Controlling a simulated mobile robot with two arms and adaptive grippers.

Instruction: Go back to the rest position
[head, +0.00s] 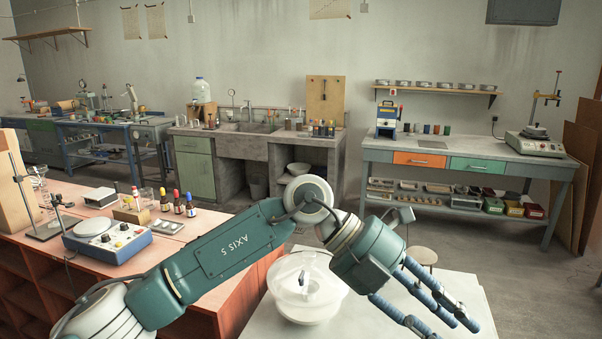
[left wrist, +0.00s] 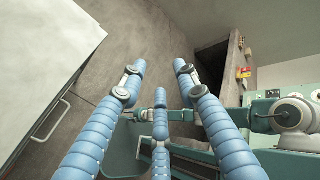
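The gripper is open and empty. My right gripper cannot be made out in either view.
A clear round container (head: 307,310) stands on the white bench top, close to my forearm. An orange bench (head: 215,258) with a blue-white instrument (head: 108,243) and small bottles is at left. A stool (head: 422,256) stands behind the gripper. Open floor (head: 530,285) lies right.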

